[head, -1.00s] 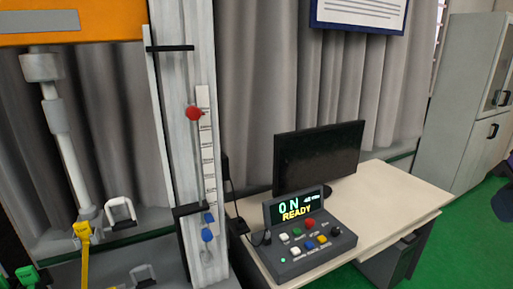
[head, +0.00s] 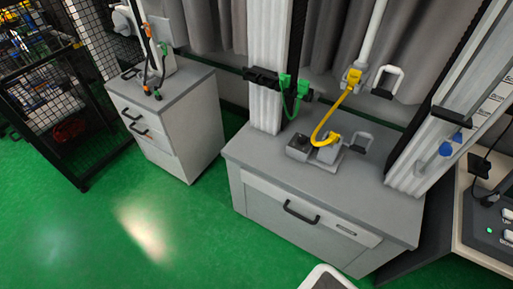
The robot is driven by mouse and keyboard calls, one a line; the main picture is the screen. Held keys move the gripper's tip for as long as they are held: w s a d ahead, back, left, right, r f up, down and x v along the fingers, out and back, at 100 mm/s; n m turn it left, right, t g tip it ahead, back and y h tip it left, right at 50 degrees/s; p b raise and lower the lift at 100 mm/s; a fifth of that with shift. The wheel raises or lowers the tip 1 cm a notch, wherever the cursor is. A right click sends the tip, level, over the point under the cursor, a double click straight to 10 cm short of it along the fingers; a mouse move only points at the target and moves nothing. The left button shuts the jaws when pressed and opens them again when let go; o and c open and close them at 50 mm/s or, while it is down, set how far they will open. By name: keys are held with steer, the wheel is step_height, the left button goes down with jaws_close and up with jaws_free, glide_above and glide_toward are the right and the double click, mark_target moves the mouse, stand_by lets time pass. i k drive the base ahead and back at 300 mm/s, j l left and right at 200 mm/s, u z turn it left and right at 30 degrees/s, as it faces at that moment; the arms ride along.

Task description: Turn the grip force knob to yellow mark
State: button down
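No knob in view can be read as the grip force knob, and I see no yellow mark. The console (head: 492,228) on the desk is cut off at the right edge, with a green light and a dark knob (head: 490,200) showing. The drop tower's grey base cabinet (head: 262,168) stands in the middle. My gripper is not in view.
A grey drawer cabinet (head: 190,125) stands to the left. A black mesh cage (head: 60,100) is at the far left. Tower columns (head: 266,60) rise from the base. The green floor (head: 150,230) in front is clear. A pale rounded object (head: 325,278) shows at the bottom edge.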

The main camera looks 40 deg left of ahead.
mark_target(302, 139)
steer(key=u, duration=1.3)
